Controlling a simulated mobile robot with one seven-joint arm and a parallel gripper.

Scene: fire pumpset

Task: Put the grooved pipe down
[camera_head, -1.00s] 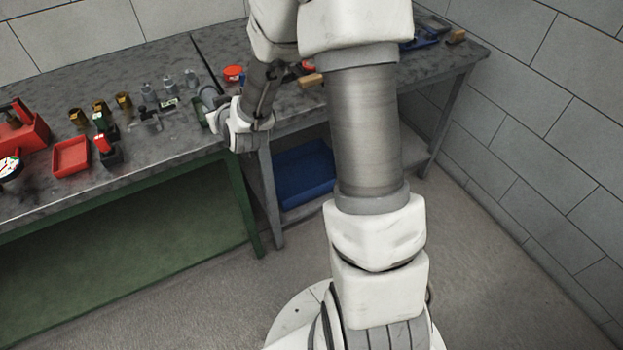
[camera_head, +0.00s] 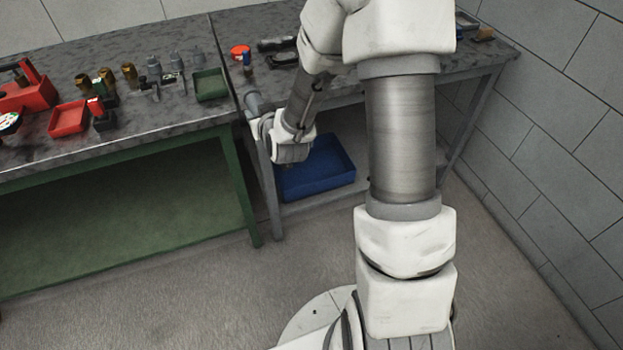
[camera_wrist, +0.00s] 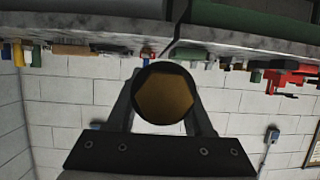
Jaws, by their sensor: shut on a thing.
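The grooved pipe (camera_head: 252,103) shows in the head view as a short grey end sticking up past my gripper, by the gap between the two benches. My gripper (camera_head: 261,120) is shut on it at the front edge of the benches; the white wrist hides most of the fingers. In the wrist view the pipe (camera_wrist: 165,95) is seen end-on, a dark round rim with a brown inside, between the two fingers of my gripper (camera_wrist: 163,112). The pipe is apart from the bench top in that view.
The left bench (camera_head: 160,120) carries a green tray (camera_head: 210,84), a red tray (camera_head: 69,118), brass fittings and grey fittings. The right bench (camera_head: 345,85) carries a red round part (camera_head: 240,51) and dark tools. A blue bin (camera_head: 317,170) sits on its lower shelf.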

